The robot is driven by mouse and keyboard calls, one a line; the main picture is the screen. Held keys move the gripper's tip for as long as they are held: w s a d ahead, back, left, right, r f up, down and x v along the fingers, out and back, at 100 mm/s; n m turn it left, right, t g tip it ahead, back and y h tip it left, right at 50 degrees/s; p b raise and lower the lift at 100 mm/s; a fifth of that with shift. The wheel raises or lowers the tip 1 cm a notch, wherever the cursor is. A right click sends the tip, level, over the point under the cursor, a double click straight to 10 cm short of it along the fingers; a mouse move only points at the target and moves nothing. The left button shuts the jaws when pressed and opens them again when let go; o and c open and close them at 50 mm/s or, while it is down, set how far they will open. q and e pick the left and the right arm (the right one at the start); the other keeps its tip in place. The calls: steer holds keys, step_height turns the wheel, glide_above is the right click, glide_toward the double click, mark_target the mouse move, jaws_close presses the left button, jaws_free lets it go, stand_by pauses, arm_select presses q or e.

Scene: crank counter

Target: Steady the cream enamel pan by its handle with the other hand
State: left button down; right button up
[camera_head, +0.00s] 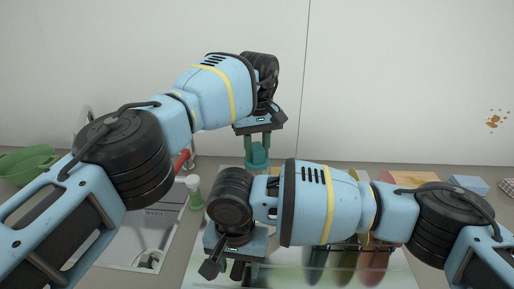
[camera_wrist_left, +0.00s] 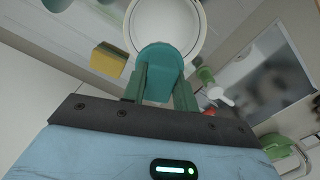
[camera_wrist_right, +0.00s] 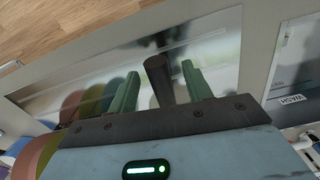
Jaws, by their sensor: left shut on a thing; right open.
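The cream enamel pan (camera_wrist_left: 163,22) shows as a round, pale shape with a light rim in the left wrist view. It is hidden behind my right arm in the head view. My left gripper (camera_head: 258,150) is shut on a teal piece (camera_wrist_left: 160,72), which lies over the near edge of the pan in the left wrist view. My right gripper (camera_wrist_right: 158,82) is open. A dark handle (camera_wrist_right: 158,75) shows between its fingers, apart from both. The right wrist view does not show whether this handle joins the pan.
A glossy reflecting surface (camera_wrist_right: 210,55) lies below the right gripper. A sink (camera_head: 140,240) is at left, with a green-and-white bottle (camera_head: 195,194) beside it and a green colander (camera_head: 30,163) farther left.

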step_height(320, 180, up, 12)
steer(key=shift+f, duration=0.2)
stand_by(0.4)
